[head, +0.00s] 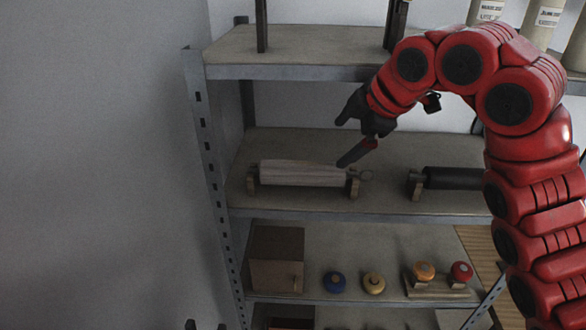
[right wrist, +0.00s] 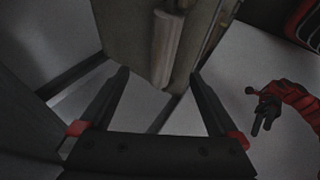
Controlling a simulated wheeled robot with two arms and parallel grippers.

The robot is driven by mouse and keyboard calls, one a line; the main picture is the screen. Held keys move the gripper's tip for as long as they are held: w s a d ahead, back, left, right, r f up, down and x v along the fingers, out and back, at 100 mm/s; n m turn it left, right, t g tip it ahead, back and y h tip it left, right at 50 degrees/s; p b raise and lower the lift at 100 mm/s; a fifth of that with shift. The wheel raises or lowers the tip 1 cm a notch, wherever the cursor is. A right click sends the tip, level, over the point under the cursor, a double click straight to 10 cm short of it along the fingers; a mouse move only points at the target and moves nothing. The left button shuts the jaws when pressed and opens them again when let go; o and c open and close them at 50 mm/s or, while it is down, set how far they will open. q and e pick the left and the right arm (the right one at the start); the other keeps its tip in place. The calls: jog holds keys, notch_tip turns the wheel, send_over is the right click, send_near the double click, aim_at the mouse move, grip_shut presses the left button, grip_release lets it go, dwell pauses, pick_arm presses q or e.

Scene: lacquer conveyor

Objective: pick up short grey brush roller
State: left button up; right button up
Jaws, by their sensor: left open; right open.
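A pale grey roller (head: 302,173) lies across wooden cradles on the middle shelf, with a thin handle end at its right. A dark roller (head: 455,178) lies in a cradle further right, its right part hidden behind my right arm. My right gripper (head: 340,143) is open and empty, above and in front of the pale roller's right end. In the right wrist view, the pale roller (right wrist: 165,48) shows beyond the open fingers (right wrist: 160,73), apart from them. My left gripper (head: 206,325) barely shows at the bottom edge; it also appears open in the right wrist view (right wrist: 262,119).
A metal rack holds the shelves; its left post (head: 208,150) stands near the roller. The upper shelf (head: 310,45) overhangs. Pale containers (head: 545,22) stand at upper right.

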jog(key=b, duration=0.5)
send_near(313, 168)
jog(key=f, duration=0.2)
jog(key=w+f+b, duration=0.1)
jog(key=w+a+f+b, duration=0.1)
jog(key=w, duration=0.1)
jog(key=shift+f, duration=0.35)
jog(key=shift+w+a+p, duration=0.15)
jog(key=shift+w+p, duration=0.15)
jog(key=shift+p, duration=0.3)
jog(key=shift+w+f, duration=0.1)
jog(key=shift+f, duration=0.25)
jog(key=shift+a+f+p, duration=0.2)
jog(key=shift+a+p, duration=0.05)
jog(key=shift+p, duration=0.15)
jog(key=x, duration=0.1)
jog(key=p+x, duration=0.1)
jog(key=x, duration=0.1)
jog(key=shift+a+f, duration=0.15)
jog(key=shift+a, duration=0.3)
jog(key=shift+w+f, duration=0.2)
jog(key=shift+f, duration=0.3)
